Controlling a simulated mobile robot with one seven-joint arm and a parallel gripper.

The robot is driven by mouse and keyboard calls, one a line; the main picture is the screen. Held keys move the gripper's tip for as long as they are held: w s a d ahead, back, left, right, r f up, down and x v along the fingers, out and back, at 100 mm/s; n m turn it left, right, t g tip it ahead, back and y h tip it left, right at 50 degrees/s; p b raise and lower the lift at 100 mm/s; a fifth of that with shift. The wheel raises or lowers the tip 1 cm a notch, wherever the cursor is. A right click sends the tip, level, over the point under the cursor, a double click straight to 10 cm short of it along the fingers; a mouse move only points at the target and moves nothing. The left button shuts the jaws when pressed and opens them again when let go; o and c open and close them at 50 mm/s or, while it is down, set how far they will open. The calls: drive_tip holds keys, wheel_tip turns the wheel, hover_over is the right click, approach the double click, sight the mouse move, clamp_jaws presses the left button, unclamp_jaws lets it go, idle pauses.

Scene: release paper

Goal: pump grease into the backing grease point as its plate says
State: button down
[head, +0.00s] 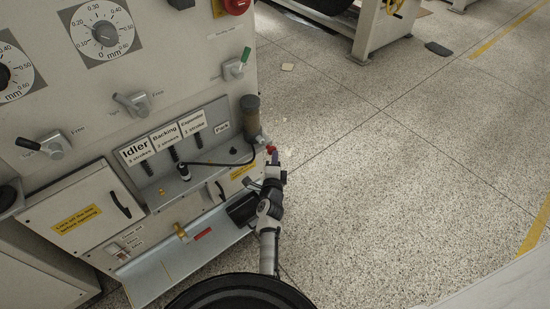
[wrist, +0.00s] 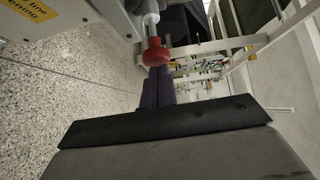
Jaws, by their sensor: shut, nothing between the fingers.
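The backing plate (head: 166,134) is the middle of three white plates on the machine front; its stroke number is too small to read surely. Under it a hose end (head: 184,171) appears to sit at the backing grease point, with a black hose (head: 215,163) running right to the grease pump (head: 250,115), a grey-brown cylinder. A red knob (head: 271,149) on a pale rod sticks out below the pump; it also shows in the wrist view (wrist: 155,53). My gripper (head: 275,160) is shut and empty, its dark fingertips (wrist: 157,75) right at the knob. Whether they touch cannot be told.
The idler plate (head: 133,150) and expander plate (head: 192,124) flank the backing plate; a park label (head: 222,128) is to the right. Levers, dials and a cabinet door (head: 82,215) with a yellow label fill the panel. Speckled floor (head: 400,150) is open to the right.

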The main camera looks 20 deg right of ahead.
sight(269, 152)
drive_tip(key=shift+w, duration=0.1)
drive_tip(key=shift+w+a+r+p, duration=0.1)
drive_tip(key=shift+w+a+p, duration=0.25)
drive_tip(key=shift+w, duration=0.35)
drive_tip(key=shift+w+a+p, duration=0.2)
drive_tip(key=shift+w+p, duration=0.2)
drive_tip(key=shift+w, duration=0.3)
drive_tip(key=shift+r, duration=0.1)
